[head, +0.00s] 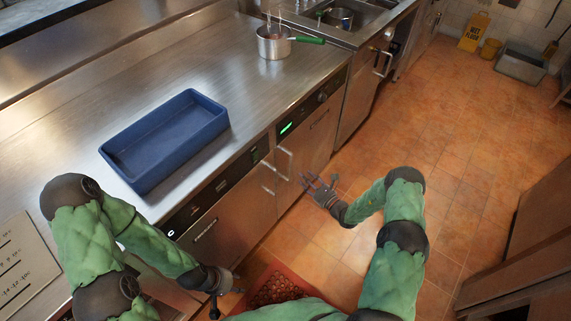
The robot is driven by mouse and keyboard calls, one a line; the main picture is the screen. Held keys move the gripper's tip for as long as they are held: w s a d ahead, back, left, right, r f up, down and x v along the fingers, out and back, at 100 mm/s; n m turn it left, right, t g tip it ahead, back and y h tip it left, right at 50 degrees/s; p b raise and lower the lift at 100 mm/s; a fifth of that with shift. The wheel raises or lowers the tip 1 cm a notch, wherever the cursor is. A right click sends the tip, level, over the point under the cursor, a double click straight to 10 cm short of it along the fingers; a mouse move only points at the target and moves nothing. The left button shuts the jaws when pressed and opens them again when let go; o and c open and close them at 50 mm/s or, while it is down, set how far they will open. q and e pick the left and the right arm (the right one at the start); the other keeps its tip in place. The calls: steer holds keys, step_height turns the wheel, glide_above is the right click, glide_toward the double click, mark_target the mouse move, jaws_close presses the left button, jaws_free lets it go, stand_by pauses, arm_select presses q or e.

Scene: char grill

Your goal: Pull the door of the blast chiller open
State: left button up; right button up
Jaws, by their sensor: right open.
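The blast chiller seems to be one of the steel units under the counter. A left door (222,228) and a right door (308,143) sit below dark control panels, and both look shut.
A blue tray (205,140) and a saucepan (272,46) stand on the steel counter (120,92). A sink (342,20) is further back. A red mat (278,287) lies on the floor below me. The tiled floor (440,150) is open to the right, up to a wooden cabinet (525,245).

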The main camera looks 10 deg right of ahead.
mark_target(291, 166)
steer(key=b+x, duration=0.3)
steer(key=x, duration=0.6)
steer(key=shift+a+f, duration=0.1)
steer(key=shift+a, duration=0.1)
steer(key=shift+w+a, duration=0.15)
steer(key=shift+w, duration=0.25)
jaws_close()
